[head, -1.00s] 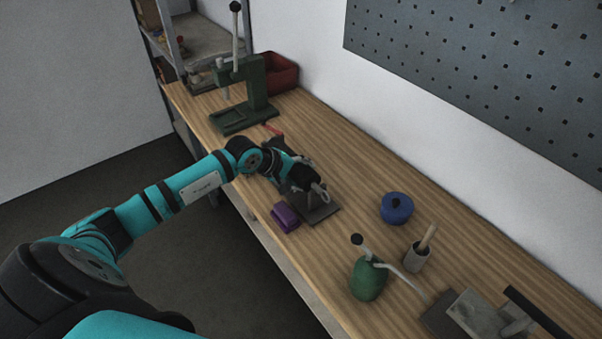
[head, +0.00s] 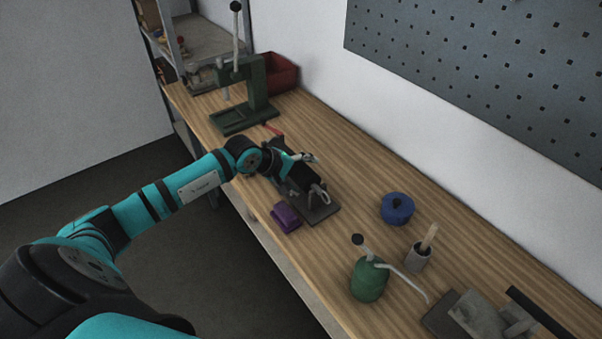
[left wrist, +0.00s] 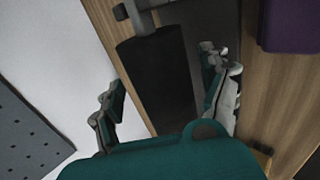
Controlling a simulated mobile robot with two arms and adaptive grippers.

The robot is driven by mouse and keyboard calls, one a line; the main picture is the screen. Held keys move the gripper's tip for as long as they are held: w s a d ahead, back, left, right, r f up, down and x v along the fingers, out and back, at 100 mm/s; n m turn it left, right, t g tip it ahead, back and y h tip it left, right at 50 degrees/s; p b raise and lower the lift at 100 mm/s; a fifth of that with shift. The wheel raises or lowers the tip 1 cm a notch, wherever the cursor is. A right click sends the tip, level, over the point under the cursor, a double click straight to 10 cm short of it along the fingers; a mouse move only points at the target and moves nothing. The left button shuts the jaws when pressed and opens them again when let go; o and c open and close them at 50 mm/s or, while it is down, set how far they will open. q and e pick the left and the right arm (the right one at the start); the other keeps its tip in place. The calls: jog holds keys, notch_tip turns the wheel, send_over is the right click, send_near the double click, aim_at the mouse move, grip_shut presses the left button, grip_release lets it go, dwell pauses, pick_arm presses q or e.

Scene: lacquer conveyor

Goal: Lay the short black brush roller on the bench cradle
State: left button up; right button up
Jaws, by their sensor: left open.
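The short black brush roller (head: 304,182) lies along the bench cradle, whose dark base plate (head: 323,213) and pale end support (head: 319,194) show at its near end. The roller also shows in the left wrist view (left wrist: 155,82), with a grey shaft at its far end. My left gripper (left wrist: 166,95) is open, with one finger on each side of the roller and visible gaps between. In the head view my left gripper (head: 297,170) is over the roller's far part and hides some of it and of the cradle. My right gripper is not in view.
A purple block (head: 286,218) sits beside the cradle near the bench's front edge. A blue round container (head: 397,208), a grey cup (head: 418,257) and a green can (head: 369,280) stand to the right. A green press (head: 247,95) and a red bin (head: 277,73) are behind.

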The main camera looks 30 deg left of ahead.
pick_arm(q)
jog(key=v, duration=1.2)
dwell(0.4)
